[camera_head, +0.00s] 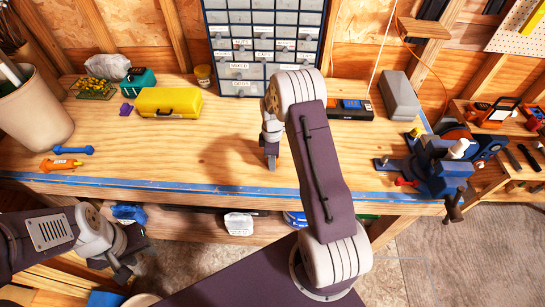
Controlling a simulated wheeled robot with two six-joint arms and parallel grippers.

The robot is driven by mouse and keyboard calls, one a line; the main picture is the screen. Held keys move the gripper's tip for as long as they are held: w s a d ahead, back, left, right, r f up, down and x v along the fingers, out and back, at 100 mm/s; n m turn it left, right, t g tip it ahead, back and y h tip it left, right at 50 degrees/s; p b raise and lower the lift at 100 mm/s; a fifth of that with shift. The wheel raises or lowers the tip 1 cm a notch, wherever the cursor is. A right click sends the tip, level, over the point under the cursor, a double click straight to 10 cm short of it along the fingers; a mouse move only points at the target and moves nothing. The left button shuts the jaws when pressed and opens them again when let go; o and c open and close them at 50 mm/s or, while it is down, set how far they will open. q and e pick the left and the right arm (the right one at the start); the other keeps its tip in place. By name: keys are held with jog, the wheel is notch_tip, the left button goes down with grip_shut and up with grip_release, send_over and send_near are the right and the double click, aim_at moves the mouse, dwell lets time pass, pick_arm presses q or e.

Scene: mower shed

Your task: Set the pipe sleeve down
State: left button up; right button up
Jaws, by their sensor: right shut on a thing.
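My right gripper (271,162) points down over the middle of the wooden workbench (225,150), near its blue front edge. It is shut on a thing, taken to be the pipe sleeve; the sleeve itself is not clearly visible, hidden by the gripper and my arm. A shadow falls on the bench to the left of this gripper. I cannot tell whether the held thing touches the bench. My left gripper (132,264) is low at the left, in front of the bench edge. Its fingers look apart, with nothing seen between them.
A yellow case (168,102), a teal box (140,81) and a drawer cabinet (262,45) stand at the back. A plant pot (32,115), an orange tube (60,164) and a blue dumbbell-shaped piece (74,150) are left. A blue vise (440,165) is right. The bench's middle left is clear.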

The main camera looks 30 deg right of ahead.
jog(key=shift+s+f, duration=0.1)
jog(key=shift+f, duration=0.1)
jog(key=o, duration=1.4)
jog(key=shift+r, duration=0.1)
jog(key=shift+c, duration=0.2)
jog(key=shift+r, duration=0.1)
